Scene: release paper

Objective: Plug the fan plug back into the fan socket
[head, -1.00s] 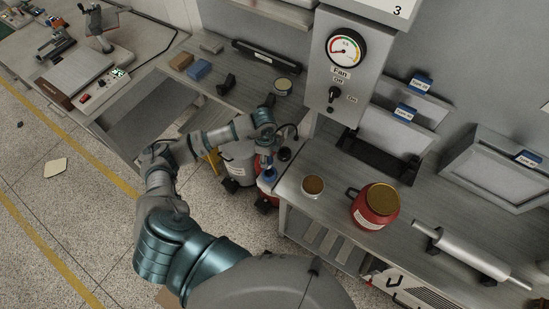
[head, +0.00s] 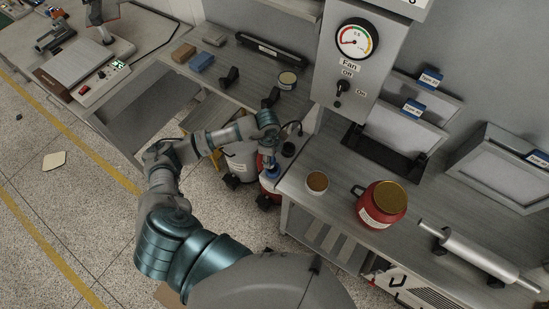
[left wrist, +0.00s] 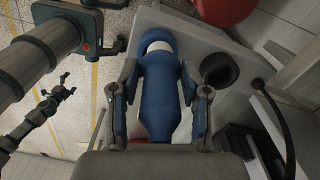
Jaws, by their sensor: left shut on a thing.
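My left gripper (head: 269,150) reaches down in the gap between the two benches. In the left wrist view my left gripper (left wrist: 158,100) is shut on a blue plug (left wrist: 158,95), one finger on each side. The plug's far end has a white ring and a blue cap near the edge of a pale box top. A dark round opening (left wrist: 219,70), which looks like a socket, lies just right of the plug's end, apart from it. In the head view the blue plug (head: 272,169) shows small below my gripper.
A black cable (left wrist: 275,115) curves at the right of the wrist view. The fan panel (head: 357,65) with gauge and switch stands behind. A red pot (head: 382,204) and a small round tin (head: 317,183) stand on the right bench. Another tin (head: 287,81) is on the back bench.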

